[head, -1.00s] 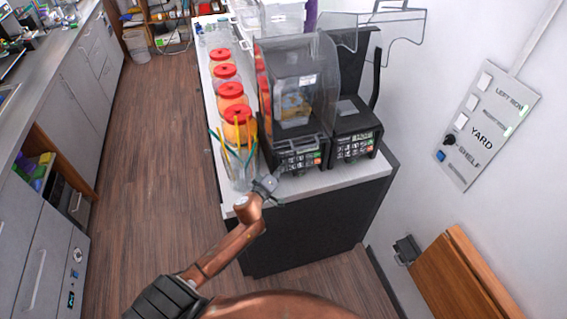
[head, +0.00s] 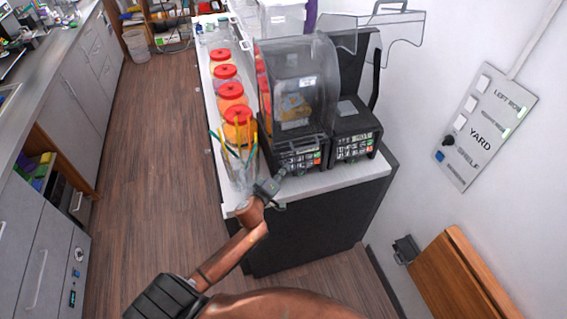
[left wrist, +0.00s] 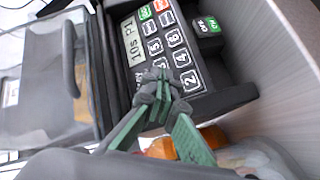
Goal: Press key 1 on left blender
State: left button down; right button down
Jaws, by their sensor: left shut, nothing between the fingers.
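The left blender (head: 296,98) stands on the white counter with its clear cover down over a jar. Its keypad (head: 301,158) faces the counter's front edge. My left gripper (head: 281,174) is shut and empty, with its tips just in front of the left part of this keypad. In the left wrist view the keypad shows a display (left wrist: 133,42) reading "10s P1" and several number keys. The shut fingertips (left wrist: 157,84) cover the keys at the near end, below the display; key 1 is not visible. I cannot tell whether they touch the panel. My right gripper is not in view.
The right blender (head: 352,125) stands close beside, its clear cover (head: 392,30) raised. A glass holding straws (head: 238,165) and several red-lidded jars (head: 231,91) line the counter's left side. A wall panel (head: 487,125) hangs at right.

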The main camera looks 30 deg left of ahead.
pick_arm(q)
jog(key=s+d, duration=0.1)
jog(key=s+d+r+p, duration=0.1)
jog(key=s+d+p, duration=0.1)
jog(key=shift+d+r, duration=0.2)
jog(key=shift+r, duration=0.05)
dwell(0.8)
